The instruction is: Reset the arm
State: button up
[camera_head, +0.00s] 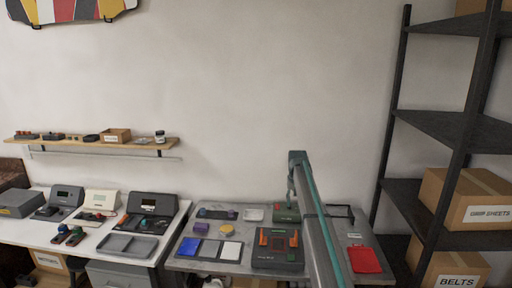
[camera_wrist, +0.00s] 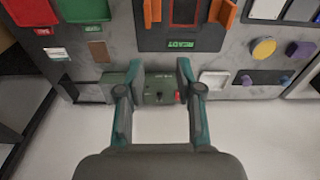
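My arm reaches down over the grey workbench (camera_head: 320,282) in the head view. My gripper (camera_head: 290,196) is small there, just above a dark green box with a small control panel (camera_head: 285,215). In the wrist view my gripper (camera_wrist: 159,64) has its two teal fingers spread wide. The green box (camera_wrist: 158,90) shows beyond and between the fingers, and nothing is seen held. A dark board fixture with orange clamps (camera_head: 278,262) stands in front of the box; it also shows in the wrist view (camera_wrist: 182,42). Whether the fingers touch the box cannot be told.
Black shelving (camera_head: 440,125) stands right, a white table (camera_head: 85,250) left.

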jog(key=s+f+g+b, duration=0.2)
jog(key=s+f+b, duration=0.2)
jog(key=s+f, duration=3.4)
jog(key=s+f+g+b, duration=0.2)
jog(key=s+f, duration=0.4)
jog(key=s, duration=0.8)
jog(key=s+f+g+b, duration=0.2)
jog(key=s+f, duration=0.4)
jog(key=s, duration=0.8)
jog(key=s+f+g+b, duration=0.1)
jog(key=s+f, duration=0.5)
jog(key=s, duration=0.8)
jog(key=shift+s+f+n+g+b, duration=0.3)
jog(key=shift+g+b, duration=0.1)
jog(key=shift+b, duration=0.1)
jog(key=shift+w+r, duration=0.1)
jog(key=shift+w, duration=0.1)
